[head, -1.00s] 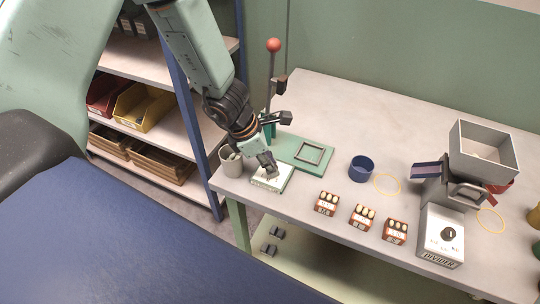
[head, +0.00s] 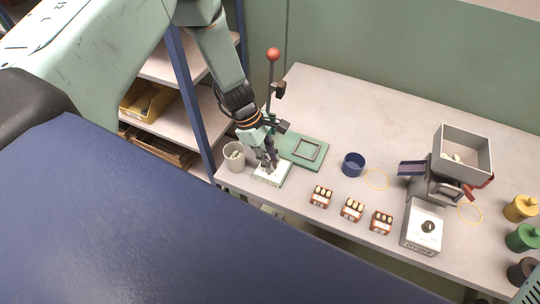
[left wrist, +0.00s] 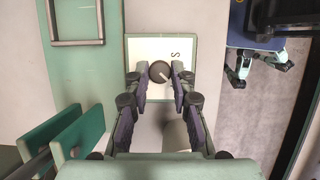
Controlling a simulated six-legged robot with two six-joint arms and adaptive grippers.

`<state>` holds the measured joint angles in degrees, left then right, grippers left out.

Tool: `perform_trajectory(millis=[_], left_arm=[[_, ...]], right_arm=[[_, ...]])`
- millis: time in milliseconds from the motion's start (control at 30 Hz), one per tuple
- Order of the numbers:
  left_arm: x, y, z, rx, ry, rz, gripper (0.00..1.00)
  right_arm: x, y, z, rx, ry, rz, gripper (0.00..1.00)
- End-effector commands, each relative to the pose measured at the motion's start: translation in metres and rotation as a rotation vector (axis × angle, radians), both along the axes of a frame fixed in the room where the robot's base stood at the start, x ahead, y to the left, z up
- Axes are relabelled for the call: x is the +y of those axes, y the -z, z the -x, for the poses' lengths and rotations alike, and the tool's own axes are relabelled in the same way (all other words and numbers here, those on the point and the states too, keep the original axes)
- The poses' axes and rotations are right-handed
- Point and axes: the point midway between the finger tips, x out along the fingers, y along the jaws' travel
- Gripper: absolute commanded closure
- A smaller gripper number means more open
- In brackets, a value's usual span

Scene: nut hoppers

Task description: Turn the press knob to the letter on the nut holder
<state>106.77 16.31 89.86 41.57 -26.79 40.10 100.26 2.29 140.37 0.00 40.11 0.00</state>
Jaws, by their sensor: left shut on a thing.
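The press (head: 301,149) is green, with a square frame on its plate and a red-topped lever. At its near left corner is a white panel (left wrist: 145,110) with a round dark knob (left wrist: 160,72). The letter S shows on the panel beside the knob; other marks are hidden. The knob's pale pointer line slants towards the lower right in the left wrist view. My left gripper (head: 271,165) is shut on the knob, one finger on each side. Several nut holders (head: 352,210), small red-brown blocks with pale nuts on top, stand in a row; their letters are too small to read.
A pale cup (head: 234,156) stands just left of the panel. A blue bowl (head: 353,165) is right of the press. The divider box (head: 422,228), with its own knob, stands before a grey hopper (head: 462,151). Coloured pots line the right side. The table's back is clear.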

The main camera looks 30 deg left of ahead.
Motion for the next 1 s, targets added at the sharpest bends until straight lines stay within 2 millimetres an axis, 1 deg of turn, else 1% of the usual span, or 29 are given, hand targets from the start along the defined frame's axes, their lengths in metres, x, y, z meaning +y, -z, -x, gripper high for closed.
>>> perform_trajectory(millis=[200, 600, 633, 867, 1000], left_arm=[[0.0008, 0.0017, 0.0012, 0.002, 0.035, -0.002, 1.00], [0.0008, 0.0016, 0.0011, 0.002, 0.041, -0.002, 1.00], [0.0007, 0.0016, 0.0011, 0.002, 0.041, -0.002, 0.74], [0.0003, 0.0008, 0.0003, 0.001, 0.039, 0.000, 0.54], [0.0001, 0.0005, -0.0001, 0.000, 0.039, 0.000, 0.53]], right_arm=[[0.0000, -0.0011, 0.0000, 0.000, 0.000, 0.000, 1.00], [0.0000, -0.0010, 0.0000, 0.000, 0.000, 0.000, 1.00], [0.0000, -0.0010, 0.0000, 0.000, 0.000, 0.000, 1.00], [0.0000, -0.0011, 0.0000, 0.000, 0.000, 0.000, 1.00], [0.0000, -0.0011, 0.0000, 0.000, 0.000, 0.000, 1.00]])
